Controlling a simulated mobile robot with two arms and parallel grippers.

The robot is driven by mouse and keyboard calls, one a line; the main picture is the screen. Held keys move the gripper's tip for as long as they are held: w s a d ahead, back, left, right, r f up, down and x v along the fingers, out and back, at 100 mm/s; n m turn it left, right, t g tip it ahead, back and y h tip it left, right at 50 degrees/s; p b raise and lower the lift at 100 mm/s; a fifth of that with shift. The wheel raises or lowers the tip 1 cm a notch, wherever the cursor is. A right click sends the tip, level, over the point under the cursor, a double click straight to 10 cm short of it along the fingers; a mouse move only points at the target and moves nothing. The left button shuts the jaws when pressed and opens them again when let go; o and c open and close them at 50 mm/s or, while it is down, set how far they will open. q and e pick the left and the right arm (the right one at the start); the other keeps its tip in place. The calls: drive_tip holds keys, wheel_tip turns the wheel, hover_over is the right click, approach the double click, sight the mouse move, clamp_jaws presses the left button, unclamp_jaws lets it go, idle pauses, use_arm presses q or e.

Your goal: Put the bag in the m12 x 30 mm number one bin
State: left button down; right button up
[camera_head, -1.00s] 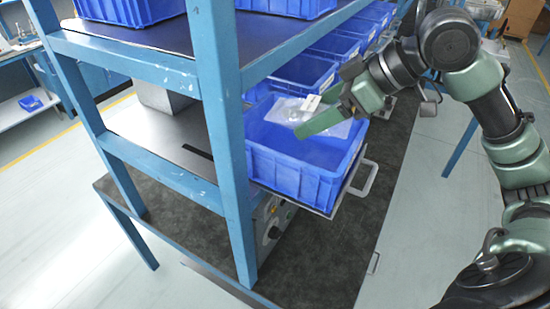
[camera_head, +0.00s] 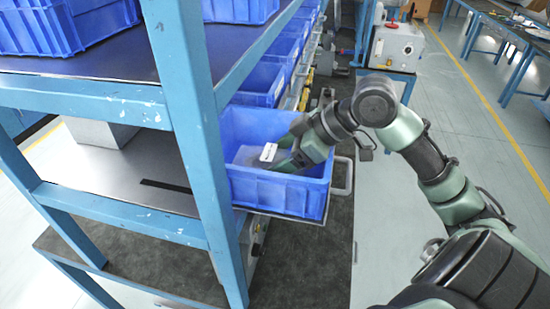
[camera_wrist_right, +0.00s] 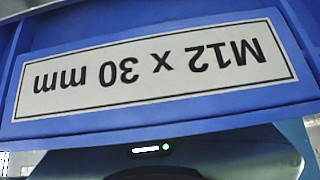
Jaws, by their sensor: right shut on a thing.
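The bag (camera_head: 250,155) is pale and clear with a small white tag, and it is down inside the front blue bin (camera_head: 275,192). My right gripper (camera_head: 283,164) reaches into that bin from the right and is shut on the bag. The gripper partly hides the bag, and I cannot tell whether the bag touches the floor of the bin. In the right wrist view, a white label (camera_wrist_right: 155,68) on a blue surface reads "M12 x 30 mm" upside down. The bag and the fingertips do not show there. My left gripper is not in view.
More blue bins (camera_head: 262,78) run back in a row behind the front one. A blue rack post (camera_head: 190,110) stands close on the left, with a shelf of bins (camera_head: 230,10) above. A metal handle (camera_head: 343,177) sticks out at the bin's right. The floor to the right is clear.

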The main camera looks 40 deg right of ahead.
drive_tip(key=shift+a, duration=0.1)
drive_tip(key=o, duration=1.5)
drive_tip(key=shift+f, duration=0.1)
drive_tip(key=o, duration=0.4)
drive_tip(key=shift+s+d+r, duration=0.15)
drive_tip(key=shift+d+r, duration=0.05)
drive_tip(key=shift+r, duration=0.1)
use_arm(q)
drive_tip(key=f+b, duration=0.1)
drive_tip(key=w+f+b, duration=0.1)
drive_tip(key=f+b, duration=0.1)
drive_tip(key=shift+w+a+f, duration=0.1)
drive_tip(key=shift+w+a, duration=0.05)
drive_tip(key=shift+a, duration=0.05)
use_arm(e)
drive_tip(key=v, duration=1.1)
drive_tip(key=shift+s+r, duration=0.2)
drive_tip(key=shift+r, duration=0.1)
